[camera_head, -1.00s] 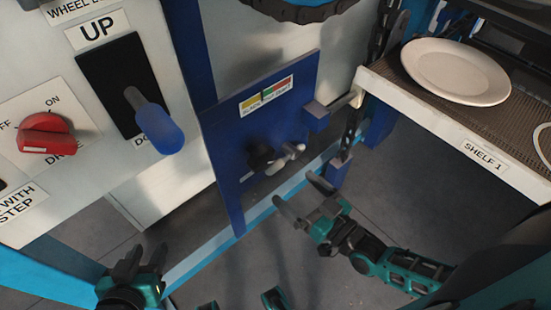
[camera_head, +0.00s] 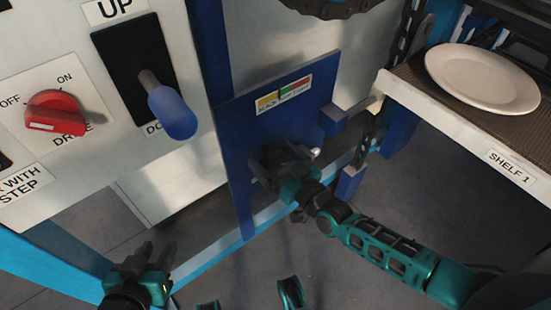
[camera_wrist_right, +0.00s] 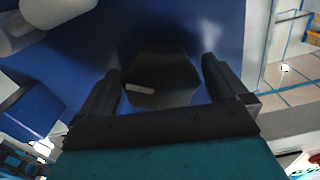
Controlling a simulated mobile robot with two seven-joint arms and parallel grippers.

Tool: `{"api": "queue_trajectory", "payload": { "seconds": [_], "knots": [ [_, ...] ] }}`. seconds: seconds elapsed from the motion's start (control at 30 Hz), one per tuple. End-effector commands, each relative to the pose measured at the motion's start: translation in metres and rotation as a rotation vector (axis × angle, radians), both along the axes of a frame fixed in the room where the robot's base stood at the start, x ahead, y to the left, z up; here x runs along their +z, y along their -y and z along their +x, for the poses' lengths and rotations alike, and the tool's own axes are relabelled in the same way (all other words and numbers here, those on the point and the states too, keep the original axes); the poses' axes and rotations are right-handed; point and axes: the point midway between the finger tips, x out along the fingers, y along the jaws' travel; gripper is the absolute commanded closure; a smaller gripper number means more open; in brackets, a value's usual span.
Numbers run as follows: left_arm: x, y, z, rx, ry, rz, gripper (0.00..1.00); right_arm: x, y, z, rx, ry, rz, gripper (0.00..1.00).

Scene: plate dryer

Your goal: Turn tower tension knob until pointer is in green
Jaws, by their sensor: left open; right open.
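The tension knob (camera_wrist_right: 158,78) is black with a pale mark. In the right wrist view it sits between the two open fingers of my right gripper (camera_wrist_right: 160,85), with gaps showing beside it. In the head view my right gripper (camera_head: 275,160) covers the knob in front of the blue panel (camera_head: 240,125). A gauge strip (camera_head: 283,94) with yellow, green and red bands is at the panel's top; the pointer cannot be made out. My left gripper (camera_head: 148,258) is open and empty at lower left, away from the panel.
A light grey lever end (camera_wrist_right: 50,12) is close by in the right wrist view. Left of the panel are a red drive switch (camera_head: 55,110) and a blue-handled lever (camera_head: 172,112). Shelf 1 (camera_head: 460,135) with a white plate (camera_head: 482,77) juts out at right.

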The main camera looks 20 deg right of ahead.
Motion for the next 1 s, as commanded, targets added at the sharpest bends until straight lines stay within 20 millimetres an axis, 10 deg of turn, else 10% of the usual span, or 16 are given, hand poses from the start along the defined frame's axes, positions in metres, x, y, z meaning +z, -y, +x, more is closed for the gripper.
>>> {"api": "queue_trajectory", "payload": {
  "seconds": [0.67,1.0],
  "knots": [
    [-0.0055,-0.0010,-0.0034,-0.005,-0.012,0.008,0.57,0.0000,0.0002,-0.0005,0.000,0.000,0.000,0.52],
    [-0.0060,-0.0011,-0.0037,-0.005,-0.012,0.009,0.57,-0.0002,0.0006,-0.0003,-0.001,-0.065,0.181,0.53]
  ]
}}
